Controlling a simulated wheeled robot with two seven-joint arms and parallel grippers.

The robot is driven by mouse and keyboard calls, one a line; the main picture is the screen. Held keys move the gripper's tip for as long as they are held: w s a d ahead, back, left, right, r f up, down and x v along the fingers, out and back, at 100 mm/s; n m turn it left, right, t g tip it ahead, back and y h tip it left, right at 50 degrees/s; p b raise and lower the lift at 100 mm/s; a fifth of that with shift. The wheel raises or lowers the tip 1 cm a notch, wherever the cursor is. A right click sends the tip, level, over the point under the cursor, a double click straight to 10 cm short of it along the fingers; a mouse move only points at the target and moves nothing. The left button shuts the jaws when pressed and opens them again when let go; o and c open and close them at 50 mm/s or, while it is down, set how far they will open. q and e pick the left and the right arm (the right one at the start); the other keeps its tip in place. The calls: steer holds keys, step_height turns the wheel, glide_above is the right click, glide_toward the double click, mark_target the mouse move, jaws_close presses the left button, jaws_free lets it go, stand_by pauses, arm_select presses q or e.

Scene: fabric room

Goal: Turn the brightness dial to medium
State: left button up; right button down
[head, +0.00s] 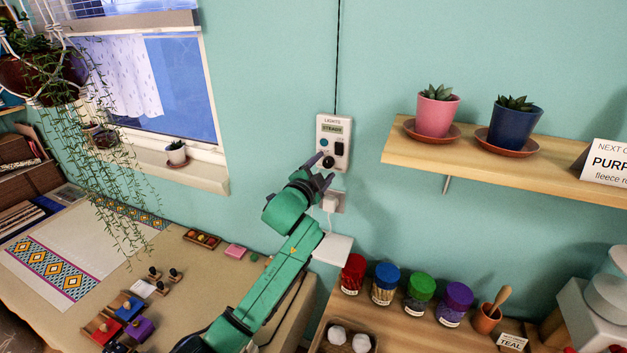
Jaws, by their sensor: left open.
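The lights control panel (333,143) is a pale box on the teal wall, labelled LIGHTS, with a small display reading STEADY. A round black dial (328,162) sits at its lower left. A blue button (324,143) is above the dial and a dark switch (339,147) is to the right. My left gripper (321,169) is open, with its two dark fingertips at the lower part of the panel, close around or in front of the dial. I cannot tell whether they touch it. The dial's marks are too small to read. My right gripper is not in view.
A wall socket with a white plug (332,202) is just below the panel. A wooden shelf (484,163) with potted succulents juts out at the right. Colourful lidded jars (386,283) stand on the counter below. A window is at the left.

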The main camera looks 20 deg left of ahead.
arm_select(q)
steer(key=s+a+b, duration=0.1)
steer(key=s+b, duration=0.3)
steer(key=s, duration=1)
steer(key=shift+a+r, duration=0.15)
steer(key=shift+r, duration=0.2)
